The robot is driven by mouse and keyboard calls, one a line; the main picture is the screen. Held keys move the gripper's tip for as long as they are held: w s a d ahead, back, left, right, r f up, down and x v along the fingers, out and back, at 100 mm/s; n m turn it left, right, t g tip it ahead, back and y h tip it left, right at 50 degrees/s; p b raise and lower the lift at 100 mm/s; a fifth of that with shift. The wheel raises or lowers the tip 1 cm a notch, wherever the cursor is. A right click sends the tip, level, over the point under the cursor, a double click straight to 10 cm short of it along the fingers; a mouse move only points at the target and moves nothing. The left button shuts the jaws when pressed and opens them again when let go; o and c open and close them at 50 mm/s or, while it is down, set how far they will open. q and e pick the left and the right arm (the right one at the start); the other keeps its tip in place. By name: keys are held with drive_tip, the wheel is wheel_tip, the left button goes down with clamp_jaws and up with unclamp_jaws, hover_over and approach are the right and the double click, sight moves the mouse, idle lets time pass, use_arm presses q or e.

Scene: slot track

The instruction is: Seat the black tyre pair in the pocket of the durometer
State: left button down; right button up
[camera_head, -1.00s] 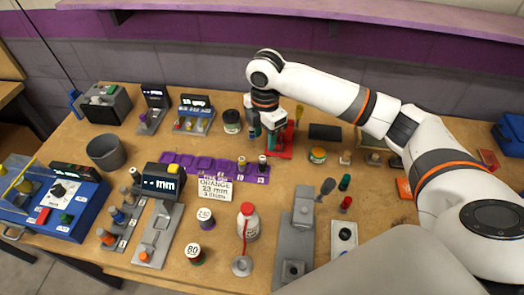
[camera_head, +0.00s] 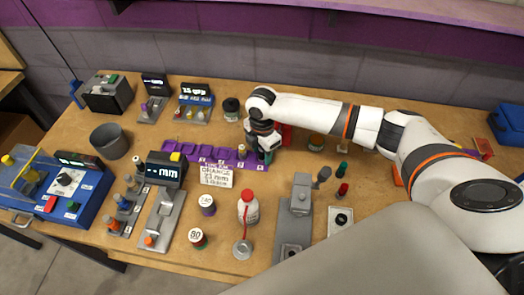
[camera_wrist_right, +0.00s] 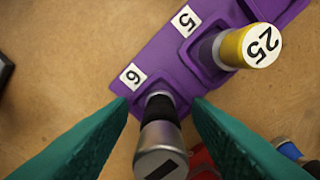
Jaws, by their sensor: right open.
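In the right wrist view a black piece (camera_wrist_right: 160,107), which looks like the black tyre pair, stands at slot 6 of the purple rack (camera_wrist_right: 150,62), with a silver-topped cylinder (camera_wrist_right: 160,150) toward the camera. My right gripper (camera_wrist_right: 161,104) is open, with one teal finger on each side of the black piece; contact cannot be told. In the head view my right gripper (camera_head: 264,157) is at the rack's right end and hides slot 6. Which device is the durometer I cannot tell for sure; a small black-display unit on a grey base (camera_head: 154,88) stands at the back left. My left gripper is out of view.
A yellow-capped piece marked 25 (camera_wrist_right: 248,46) stands at slot 5, close to the fingers. A white sign (camera_head: 216,176) stands before the rack. A red-capped bottle (camera_head: 248,208) and a grey press (camera_head: 295,215) stand in front. A red stand is behind the gripper.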

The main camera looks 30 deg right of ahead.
clamp_jaws()
drive_tip(key=shift+r, duration=0.15)
